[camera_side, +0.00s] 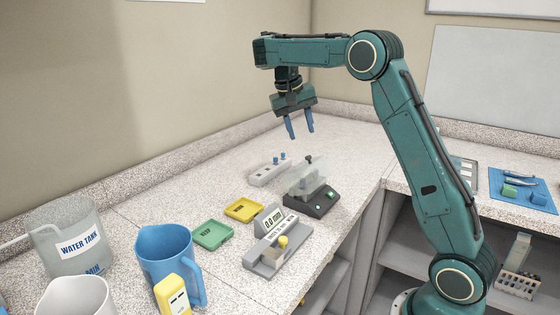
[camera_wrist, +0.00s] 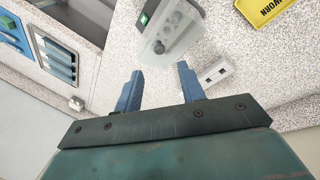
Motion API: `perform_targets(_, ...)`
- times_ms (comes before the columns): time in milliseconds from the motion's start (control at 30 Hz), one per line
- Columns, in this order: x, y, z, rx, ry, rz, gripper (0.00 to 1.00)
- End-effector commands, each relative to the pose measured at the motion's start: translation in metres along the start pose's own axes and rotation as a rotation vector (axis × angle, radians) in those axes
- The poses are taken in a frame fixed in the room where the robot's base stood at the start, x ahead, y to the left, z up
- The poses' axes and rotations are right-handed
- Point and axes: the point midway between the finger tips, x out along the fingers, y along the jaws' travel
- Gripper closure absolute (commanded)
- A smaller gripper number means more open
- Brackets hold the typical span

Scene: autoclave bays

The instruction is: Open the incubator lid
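The incubator (camera_side: 314,200) is a small dark unit with green lights on its front, standing on the speckled counter. Its clear lid (camera_side: 304,175) sits over the rear part and looks down, though its exact angle is hard to tell. In the wrist view the lid (camera_wrist: 172,38) shows at the top, with dark round shapes under or on it. My gripper (camera_side: 300,130) hangs above and behind the incubator, fingers pointing down, apart and empty. In the wrist view the open fingers (camera_wrist: 160,68) show below the lid, not visibly touching it.
A white rack (camera_side: 266,174) with blue-topped pieces stands left of the incubator. A blue jug (camera_side: 166,258) and a water tank (camera_side: 66,238) stand at left.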

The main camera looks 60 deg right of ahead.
Motion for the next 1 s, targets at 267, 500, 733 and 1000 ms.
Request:
perform_targets(267,-0.002,0.002,-0.007,-0.044,0.006,-0.038,0.60)
perform_targets(500,-0.010,0.004,-0.019,-0.168,0.017,-0.128,0.60)
perform_targets(733,-0.021,0.011,-0.026,-0.321,0.024,-0.213,0.60)
perform_targets(1000,-0.036,0.025,-0.024,-0.510,0.026,-0.280,0.60)
